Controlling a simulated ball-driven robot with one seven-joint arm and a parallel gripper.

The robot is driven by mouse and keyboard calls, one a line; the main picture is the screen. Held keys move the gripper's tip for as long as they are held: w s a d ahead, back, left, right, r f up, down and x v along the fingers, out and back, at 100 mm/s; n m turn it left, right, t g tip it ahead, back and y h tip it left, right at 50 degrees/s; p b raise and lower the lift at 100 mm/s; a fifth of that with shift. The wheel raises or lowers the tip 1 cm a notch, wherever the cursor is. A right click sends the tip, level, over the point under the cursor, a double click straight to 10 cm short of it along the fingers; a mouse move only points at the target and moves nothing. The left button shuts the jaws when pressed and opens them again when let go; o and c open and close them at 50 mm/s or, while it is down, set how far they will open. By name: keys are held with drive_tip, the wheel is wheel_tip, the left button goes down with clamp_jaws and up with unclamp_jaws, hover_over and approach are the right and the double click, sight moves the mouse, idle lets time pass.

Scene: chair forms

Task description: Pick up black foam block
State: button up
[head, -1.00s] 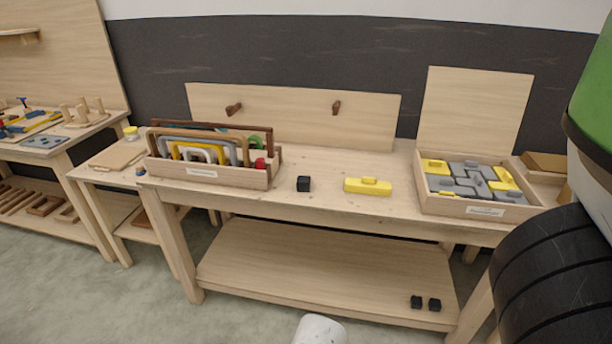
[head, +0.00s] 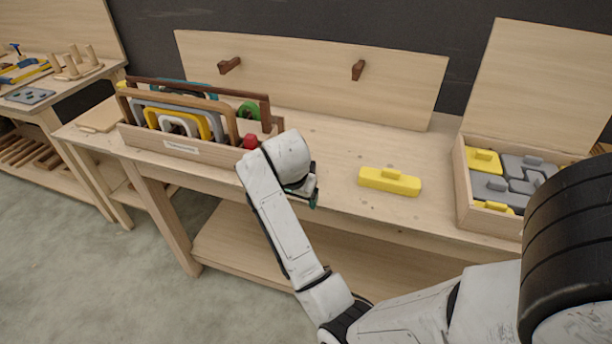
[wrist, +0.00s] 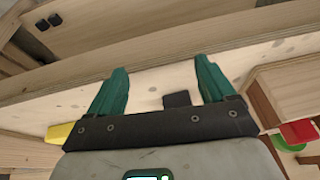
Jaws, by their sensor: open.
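In the wrist view a small black foam block (wrist: 177,99) sits on the wooden table top. It shows between my gripper's two green fingers (wrist: 162,70), closer to the right one, and its lower part is hidden by the dark bar of the gripper. My gripper is open and nothing is held. I cannot tell whether a finger touches the block. In the head view my gripper (head: 308,190) is over the table's front part, mostly behind my own white wrist, and the block there is hidden.
A yellow piece (head: 390,181) lies to the right on the table. A wooden rack (head: 180,149) of coloured frames and a red piece (head: 250,142) stands left. A wooden box (head: 462,190) of grey and yellow pieces is far right.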

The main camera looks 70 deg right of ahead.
drive_tip(key=d+r+m, duration=0.1)
drive_tip(key=d+m, duration=0.1)
drive_tip(key=w+d+r+m, duration=0.1)
drive_tip(key=d+m, duration=0.1)
drive_tip(key=d+r+m, duration=0.2)
drive_tip(key=shift+w+d+m+b, duration=0.3)
drive_tip(key=shift+w+d+b, duration=0.1)
drive_tip(key=d+r+m+y, duration=0.1)
drive_tip(key=r+m, duration=0.1)
drive_tip(key=m, duration=0.1)
drive_tip(key=d+r+m+y, duration=0.1)
drive_tip(key=d+r+m, duration=0.1)
drive_tip(key=m, duration=0.1)
drive_tip(key=d+r+m+g+y, duration=0.1)
drive_tip(key=r+m, duration=0.1)
drive_tip(key=shift+d+m, duration=0.35)
drive_tip(key=shift+m, duration=0.05)
drive_tip(key=shift+w+d+r+m+y, duration=0.1)
drive_tip(key=shift+r+m+y, duration=0.15)
drive_tip(key=shift+m+y, duration=0.05)
drive_tip(key=shift+f, duration=0.15)
wheel_tip(320, 180, down, 4)
drive_tip(key=shift+f+b, duration=0.15)
drive_tip(key=shift+b, duration=0.4)
drive_tip(key=shift+w+f+p, duration=0.15)
drive_tip(key=shift+f+p, duration=0.35)
drive_tip(key=shift+f, duration=2.45)
drive_tip(key=shift+c, duration=0.2)
drive_tip(key=c, duration=1)
